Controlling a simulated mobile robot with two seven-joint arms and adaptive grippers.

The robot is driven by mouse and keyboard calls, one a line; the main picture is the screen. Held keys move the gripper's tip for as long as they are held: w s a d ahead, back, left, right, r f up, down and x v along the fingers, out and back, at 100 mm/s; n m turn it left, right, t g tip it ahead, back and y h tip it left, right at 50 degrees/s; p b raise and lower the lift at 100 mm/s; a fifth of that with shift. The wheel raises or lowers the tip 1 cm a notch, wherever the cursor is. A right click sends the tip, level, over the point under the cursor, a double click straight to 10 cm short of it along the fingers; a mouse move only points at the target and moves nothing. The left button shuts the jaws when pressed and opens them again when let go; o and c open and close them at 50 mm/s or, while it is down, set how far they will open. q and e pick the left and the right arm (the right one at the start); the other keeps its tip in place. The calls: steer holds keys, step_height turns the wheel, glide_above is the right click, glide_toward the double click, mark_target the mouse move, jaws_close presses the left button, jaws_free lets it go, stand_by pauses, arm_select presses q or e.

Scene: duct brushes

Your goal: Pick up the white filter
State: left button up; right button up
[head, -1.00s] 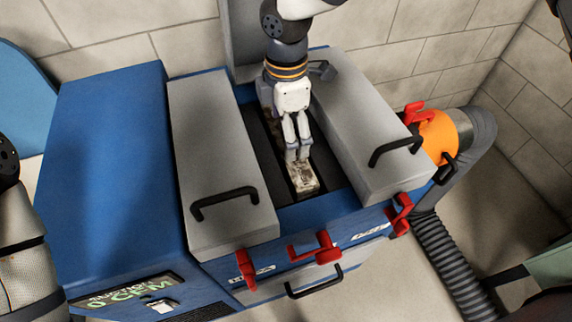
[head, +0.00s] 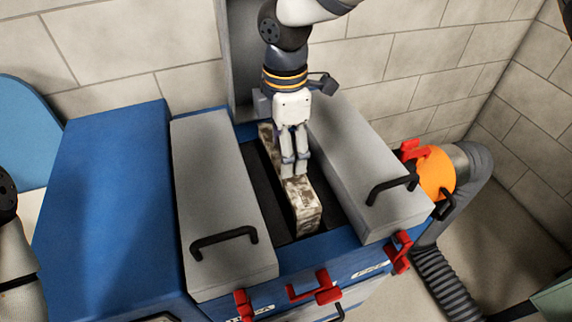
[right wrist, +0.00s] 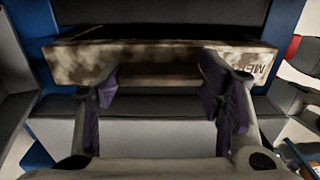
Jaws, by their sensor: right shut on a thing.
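The white filter (head: 304,206) is a long block, heavily stained brown, lying lengthwise in the dark slot between the two grey lids of the blue machine. It appears raised, with its near end face showing. My right gripper (head: 294,172) comes down from above and is shut on the filter near its middle. In the right wrist view the filter (right wrist: 160,62) spans across behind the two fingers, with dark lettering at its right end. My left gripper is out of view; only part of that arm shows at the left edge.
Open grey lids with black handles flank the slot, left (head: 215,200) and right (head: 370,165). Red latches (head: 318,288) line the machine's front. An orange duct collar (head: 435,172) and grey hose stand at the right. A block wall is behind.

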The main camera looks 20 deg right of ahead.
step_height(320, 180, up, 23)
steer(key=shift+p, duration=0.4)
steer(key=shift+f, duration=0.2)
